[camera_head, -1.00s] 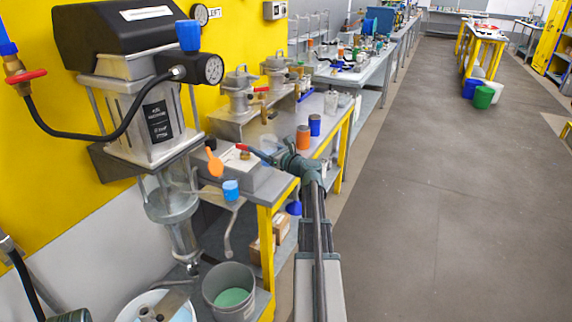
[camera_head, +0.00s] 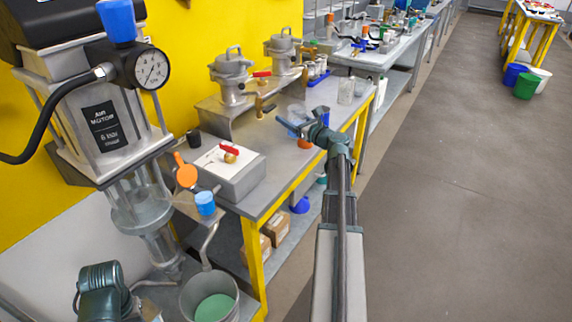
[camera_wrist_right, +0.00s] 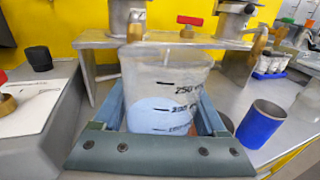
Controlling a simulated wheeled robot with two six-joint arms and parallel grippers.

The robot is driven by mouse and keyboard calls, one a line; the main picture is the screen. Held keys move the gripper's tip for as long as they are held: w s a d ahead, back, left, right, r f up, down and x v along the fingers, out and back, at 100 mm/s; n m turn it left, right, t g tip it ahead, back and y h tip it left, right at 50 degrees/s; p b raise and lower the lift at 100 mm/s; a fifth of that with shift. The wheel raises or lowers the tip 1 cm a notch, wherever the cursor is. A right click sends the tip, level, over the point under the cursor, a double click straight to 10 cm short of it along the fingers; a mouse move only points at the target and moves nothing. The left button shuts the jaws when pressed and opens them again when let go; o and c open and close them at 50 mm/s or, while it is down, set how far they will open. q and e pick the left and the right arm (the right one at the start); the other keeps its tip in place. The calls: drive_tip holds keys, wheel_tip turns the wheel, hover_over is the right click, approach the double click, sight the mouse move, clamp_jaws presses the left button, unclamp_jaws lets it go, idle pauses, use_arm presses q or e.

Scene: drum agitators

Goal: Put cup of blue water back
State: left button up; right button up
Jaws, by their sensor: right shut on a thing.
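The cup of blue water (camera_wrist_right: 165,95) is a clear beaker with black volume marks and pale blue liquid in its lower part. In the right wrist view it stands upright between the fingers of my right gripper (camera_wrist_right: 168,125), which is shut on it. In the head view the cup (camera_head: 296,112) shows faintly at my right gripper (camera_head: 300,127), over the grey bench (camera_head: 283,170). I cannot tell whether its base touches the bench. A teal part of my left arm is at the lower left; its gripper is not visible.
A blue cup (camera_wrist_right: 261,124) stands right of the held cup. An orange cup (camera_head: 305,143) is close to the right gripper. Metal pots on a raised shelf (camera_head: 238,112) stand behind. A grey box with a red-handled valve (camera_head: 229,150) is left. Clear beakers (camera_head: 346,90) stand further back.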

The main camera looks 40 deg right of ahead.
drive_tip(key=a, duration=0.9)
drive_tip(key=f+b, duration=0.7)
drive_tip(key=shift+s+d, duration=0.25)
drive_tip(key=shift+s, duration=0.05)
wheel_tip(320, 180, down, 4)
drive_tip(key=b, duration=0.3)
drive_tip(key=shift+r+b, duration=0.1)
drive_tip(key=shift+b, duration=0.3)
drive_tip(key=shift+r, duration=0.15)
drive_tip(key=o, duration=1.1)
drive_tip(key=shift+f, duration=0.2)
drive_tip(key=shift+o, duration=0.8)
